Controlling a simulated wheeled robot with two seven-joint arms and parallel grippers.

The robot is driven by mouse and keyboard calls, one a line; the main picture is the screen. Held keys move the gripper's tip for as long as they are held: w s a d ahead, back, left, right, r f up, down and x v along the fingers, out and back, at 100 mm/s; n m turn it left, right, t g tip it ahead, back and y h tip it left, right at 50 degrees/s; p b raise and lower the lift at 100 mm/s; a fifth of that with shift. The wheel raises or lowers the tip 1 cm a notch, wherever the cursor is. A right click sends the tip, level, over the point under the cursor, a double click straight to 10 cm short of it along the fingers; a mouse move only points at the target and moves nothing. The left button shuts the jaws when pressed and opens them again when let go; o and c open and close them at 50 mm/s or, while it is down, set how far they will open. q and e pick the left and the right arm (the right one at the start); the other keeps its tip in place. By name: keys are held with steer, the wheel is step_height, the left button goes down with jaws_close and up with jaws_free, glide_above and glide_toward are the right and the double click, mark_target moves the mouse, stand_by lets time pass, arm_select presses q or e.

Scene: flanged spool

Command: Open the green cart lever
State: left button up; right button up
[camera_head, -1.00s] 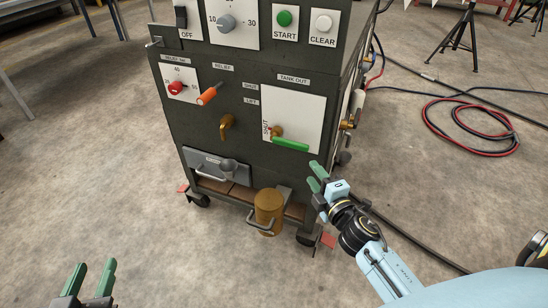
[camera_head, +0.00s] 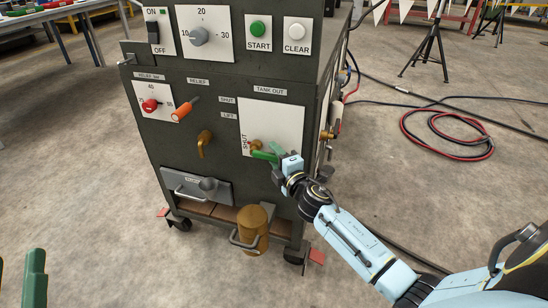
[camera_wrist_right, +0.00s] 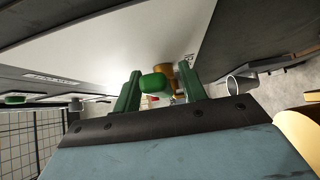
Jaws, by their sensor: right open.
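The green cart lever (camera_head: 264,156) sits on the white TANK OUT plate (camera_head: 285,122) of the dark cart, on a brass valve stem (camera_head: 254,144). My right gripper (camera_head: 277,152) is at the lever and partly hides it. In the right wrist view, the rounded end of the lever (camera_wrist_right: 156,83) lies between the two open green fingers (camera_wrist_right: 160,90), nearer the left one. The brass stem (camera_wrist_right: 170,74) shows behind it. I cannot tell whether a finger touches the lever. My left gripper (camera_head: 18,278) is cut off at the bottom left corner, its fingers apart.
An orange RELIEF handle (camera_head: 184,109) and a brass spout (camera_head: 205,144) are left of the plate. A grey drawer (camera_head: 196,186) and a yellow canister (camera_head: 252,226) are below. Red and black hoses (camera_head: 445,140) lie on the floor to the right.

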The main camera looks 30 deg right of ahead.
steer(key=shift+w, duration=0.55)
jaws_close()
